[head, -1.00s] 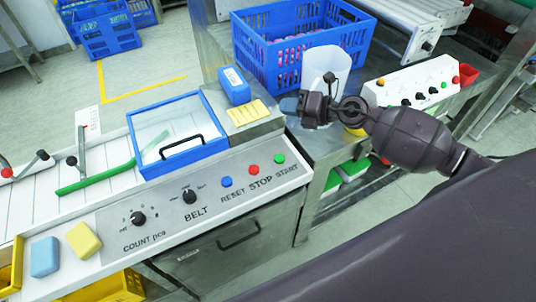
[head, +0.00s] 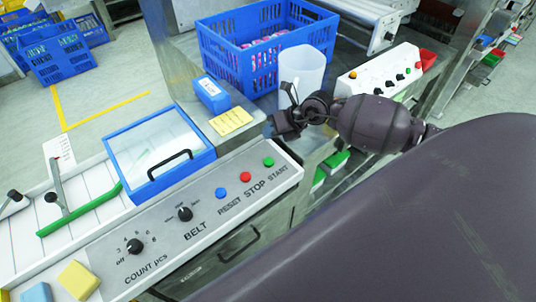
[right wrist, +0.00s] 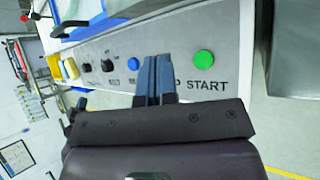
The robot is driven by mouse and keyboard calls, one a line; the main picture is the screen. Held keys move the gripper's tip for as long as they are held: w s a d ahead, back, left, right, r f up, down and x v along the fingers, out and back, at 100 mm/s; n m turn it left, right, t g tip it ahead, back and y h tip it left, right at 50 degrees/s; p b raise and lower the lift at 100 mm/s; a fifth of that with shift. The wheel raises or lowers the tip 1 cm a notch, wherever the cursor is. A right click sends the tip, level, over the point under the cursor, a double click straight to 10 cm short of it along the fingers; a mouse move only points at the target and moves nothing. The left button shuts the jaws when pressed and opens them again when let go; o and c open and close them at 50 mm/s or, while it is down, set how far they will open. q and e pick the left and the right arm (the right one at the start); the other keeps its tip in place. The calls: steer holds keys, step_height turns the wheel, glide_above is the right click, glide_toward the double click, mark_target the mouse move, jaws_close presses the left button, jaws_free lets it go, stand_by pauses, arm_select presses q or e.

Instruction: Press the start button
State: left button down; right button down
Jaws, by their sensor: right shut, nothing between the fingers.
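The green start button (head: 268,162) is at the right end of the sloped control panel (head: 120,264), above the word START. The red stop button (head: 245,177) and blue reset button (head: 221,193) sit to its left. My right gripper (head: 273,124) is shut and empty, just beyond the panel's upper right corner in the head view. In the right wrist view the shut fingers (right wrist: 155,80) point at the panel and cover the stop button. The start button (right wrist: 204,63) shows clear to their right, apart from them. My left gripper is not in view.
A white container (head: 302,72) and blue crate (head: 224,62) stand beyond my right gripper.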

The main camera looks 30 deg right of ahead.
mark_target(270, 159)
steer(key=shift+f, duration=0.1)
